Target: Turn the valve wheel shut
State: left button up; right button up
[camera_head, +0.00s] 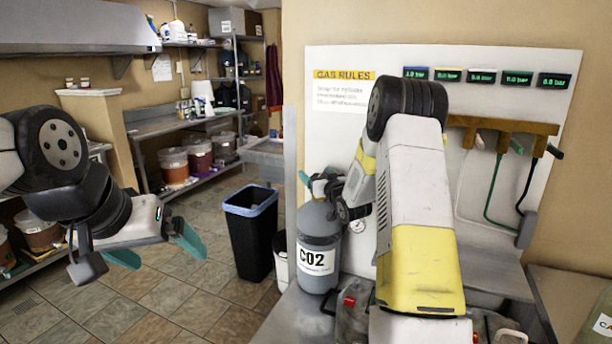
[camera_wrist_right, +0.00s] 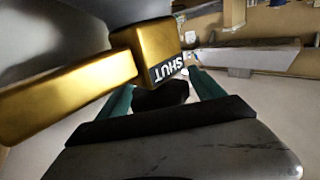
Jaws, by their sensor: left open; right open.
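A grey gas cylinder labelled CO2 (camera_head: 316,260) stands upright on the bench in the head view. My right gripper (camera_head: 315,182) is at the top of this cylinder, its teal fingers spread. In the right wrist view its two fingers are apart, with a dark rounded part (camera_wrist_right: 163,96) between them. I cannot tell whether this is the valve wheel or whether the fingers touch it. A brass-coloured block marked SHUT (camera_wrist_right: 160,55) is close to the fingers. The valve wheel is not clearly visible in the head view. My left gripper (camera_head: 158,248) is open and empty over the floor.
A gas rules board (camera_head: 345,130) with several pressure displays stands behind the cylinder. A small gauge (camera_head: 357,226) sits right of the cylinder. A black bin with a blue rim (camera_head: 250,240) stands left of the bench. Tiled floor is open between the bin and my left gripper.

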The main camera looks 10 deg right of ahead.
jog(key=shift+c, duration=0.4)
jog(key=c, duration=1.3)
